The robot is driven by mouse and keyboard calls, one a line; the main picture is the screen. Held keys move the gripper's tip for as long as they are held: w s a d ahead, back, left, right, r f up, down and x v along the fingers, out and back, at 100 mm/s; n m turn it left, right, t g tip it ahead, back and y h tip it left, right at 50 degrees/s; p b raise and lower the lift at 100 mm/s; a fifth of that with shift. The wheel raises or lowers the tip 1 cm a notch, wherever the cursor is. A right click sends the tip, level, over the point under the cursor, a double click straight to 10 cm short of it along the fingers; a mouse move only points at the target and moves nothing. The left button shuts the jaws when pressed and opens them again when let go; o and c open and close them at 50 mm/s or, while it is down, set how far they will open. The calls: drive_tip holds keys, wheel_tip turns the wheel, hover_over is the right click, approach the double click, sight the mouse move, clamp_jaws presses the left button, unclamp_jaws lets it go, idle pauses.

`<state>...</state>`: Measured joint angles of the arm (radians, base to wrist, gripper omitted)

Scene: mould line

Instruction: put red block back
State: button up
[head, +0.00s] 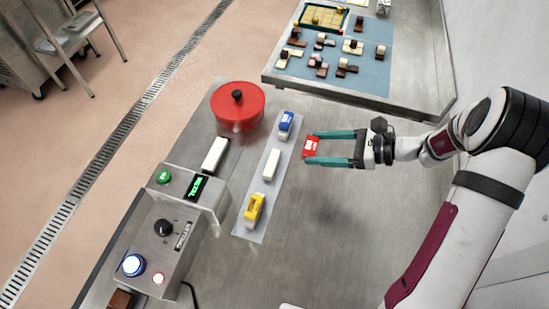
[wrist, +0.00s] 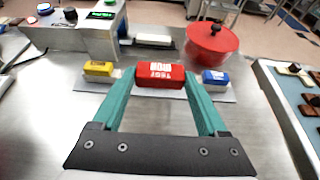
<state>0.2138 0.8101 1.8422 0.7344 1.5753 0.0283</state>
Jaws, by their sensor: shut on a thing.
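The red block (head: 311,147) is held between the teal fingertips of my gripper (head: 312,148), to the right of the pale strip (head: 246,232). In the wrist view the red block (wrist: 161,75) shows white lettering and sits between both fingers of my gripper (wrist: 161,82). On the strip stand a blue block (head: 286,122), a white block (head: 271,164) and a yellow block (head: 255,208) in a row. In the wrist view the red block hides the middle of the strip, between the yellow block (wrist: 98,70) and the blue block (wrist: 215,77).
A white bar (head: 215,154) and a control box (head: 165,240) with buttons and a green display stand left of the strip. A second table (head: 400,105) with small brown and cream pieces is at the back.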

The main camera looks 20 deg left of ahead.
drive_tip(key=x, duration=0.3)
drive_tip(key=f+x, duration=0.1)
drive_tip(key=x, duration=0.6)
drive_tip(key=shift+w+d+f, duration=0.1)
drive_tip(key=shift+f, duration=2.3)
drive_tip(key=shift+f, duration=0.1)
drive_tip(key=o, duration=1.4)
drive_tip(key=v, duration=1.2)
drive_tip(key=s+r+n+g+h, duration=0.35)
drive_tip(key=s+r+n, duration=0.25)
drive_tip(key=s+r, duration=0.55)
drive_tip(key=s+d+r+n+t+h, duration=0.1)
drive_tip(key=s+d+n+h, duration=0.1)
drive_tip(key=s, duration=0.3)
drive_tip(key=s+d+r+n+t+h, duration=0.1)
drive_tip(key=s+d+n+h, duration=0.1)
drive_tip(key=s+h, duration=0.1)
drive_tip(key=s+d+r+n+t+h, duration=0.1)
drive_tip(key=s+d+n+h, duration=0.1)
drive_tip(key=s, duration=0.4)
drive_tip(key=shift+s+d+h, duration=0.35)
drive_tip(key=shift+d+h, duration=0.15)
drive_tip(key=shift+h, duration=0.05)
